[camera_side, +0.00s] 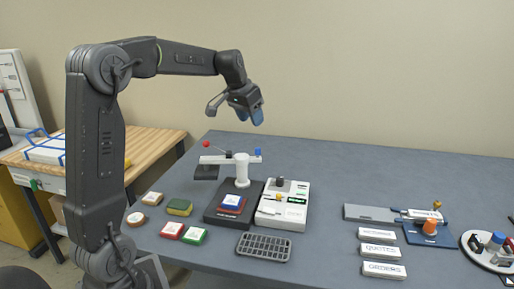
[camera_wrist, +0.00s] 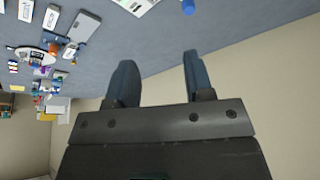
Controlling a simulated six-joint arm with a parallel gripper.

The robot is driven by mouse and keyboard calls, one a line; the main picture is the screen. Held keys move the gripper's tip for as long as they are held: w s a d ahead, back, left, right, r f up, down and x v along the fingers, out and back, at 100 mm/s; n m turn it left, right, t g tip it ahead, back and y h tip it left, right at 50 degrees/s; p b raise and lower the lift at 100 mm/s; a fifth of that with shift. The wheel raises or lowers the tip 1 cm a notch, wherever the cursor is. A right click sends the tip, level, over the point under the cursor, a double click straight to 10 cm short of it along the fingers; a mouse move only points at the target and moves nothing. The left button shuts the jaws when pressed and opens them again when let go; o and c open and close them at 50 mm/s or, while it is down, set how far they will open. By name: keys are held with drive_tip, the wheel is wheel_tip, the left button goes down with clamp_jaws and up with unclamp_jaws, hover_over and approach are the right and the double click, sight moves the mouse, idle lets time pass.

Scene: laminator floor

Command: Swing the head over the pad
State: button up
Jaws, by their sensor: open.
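A small press stands on the blue-grey table, with a white column (camera_side: 242,168) on a dark base (camera_side: 216,216). Its white swing arm (camera_side: 222,159) carries a red knob and a dark head (camera_side: 206,172) at the left end and a blue block at the right end. The head hangs off to the left, not over the pad. A blue and white piece on red (camera_side: 232,203) lies on the base in front of the column and covers the pad. My gripper (camera_side: 257,116) is in the air above and behind the press. In the wrist view its fingers (camera_wrist: 158,70) are apart and empty.
A white control box (camera_side: 285,205) touches the press on the right. Several coloured blocks (camera_side: 172,230) lie to the left, and a dark slotted tray (camera_side: 263,247) in front. White label blocks (camera_side: 380,250) and a blue fixture (camera_side: 430,232) stand right. The table's back is clear.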

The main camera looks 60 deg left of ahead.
drive_tip(key=w+a+f, duration=0.2)
drive_tip(key=a, duration=0.4)
drive_tip(key=x, duration=1.3)
drive_tip(key=shift+s+d, duration=0.2)
drive_tip(key=shift+d, duration=0.05)
drive_tip(key=shift+c, duration=0.2)
clamp_jaws()
